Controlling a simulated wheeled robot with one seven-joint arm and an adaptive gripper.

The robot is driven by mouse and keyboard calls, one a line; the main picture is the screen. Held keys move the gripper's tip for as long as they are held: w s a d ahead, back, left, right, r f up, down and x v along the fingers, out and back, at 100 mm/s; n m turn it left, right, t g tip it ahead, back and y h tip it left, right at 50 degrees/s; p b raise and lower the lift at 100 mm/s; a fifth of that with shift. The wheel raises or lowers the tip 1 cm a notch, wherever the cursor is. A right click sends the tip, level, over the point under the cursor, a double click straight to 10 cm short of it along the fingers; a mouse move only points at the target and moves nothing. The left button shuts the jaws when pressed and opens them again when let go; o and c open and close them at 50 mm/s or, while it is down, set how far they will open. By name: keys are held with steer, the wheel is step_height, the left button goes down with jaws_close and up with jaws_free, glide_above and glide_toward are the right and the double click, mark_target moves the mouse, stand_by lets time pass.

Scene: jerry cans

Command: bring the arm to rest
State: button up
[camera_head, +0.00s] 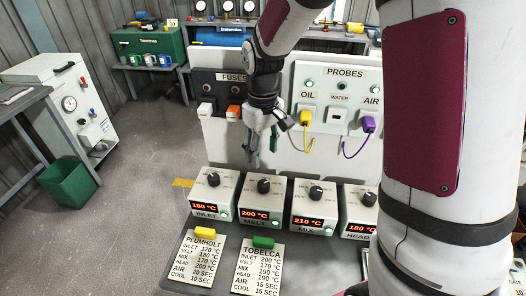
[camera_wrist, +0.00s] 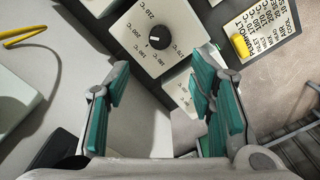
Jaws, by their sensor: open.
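My gripper (camera_head: 262,146) hangs from my arm in the head view, in front of the panel and above the row of control boxes. In the wrist view its two teal-padded fingers (camera_wrist: 160,105) stand wide apart with nothing between them. Beyond the fingers is a control box with a black knob (camera_wrist: 159,37), apart from the fingertips. In the head view my upper arm covers much of the right side.
The FUSES panel (camera_head: 232,88) and PROBES panel (camera_head: 340,98) stand behind my gripper. Boxes with red displays, such as the MELT box (camera_head: 263,199), stand below. PLUMHOLT (camera_head: 203,262) and TOBELCA (camera_head: 259,268) cards lie in front. Open floor is at left.

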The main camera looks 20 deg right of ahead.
steer(key=s+r+m+t, duration=0.2)
steer(key=s+r+t, duration=0.1)
steer(key=s+r, duration=0.9)
steer(key=s+r+m+t, duration=0.2)
steer(key=s+r, duration=0.4)
steer(key=s, duration=0.3)
steer(key=shift+s+t, duration=0.25)
steer(key=shift+t, duration=0.05)
steer(key=shift+d, duration=0.15)
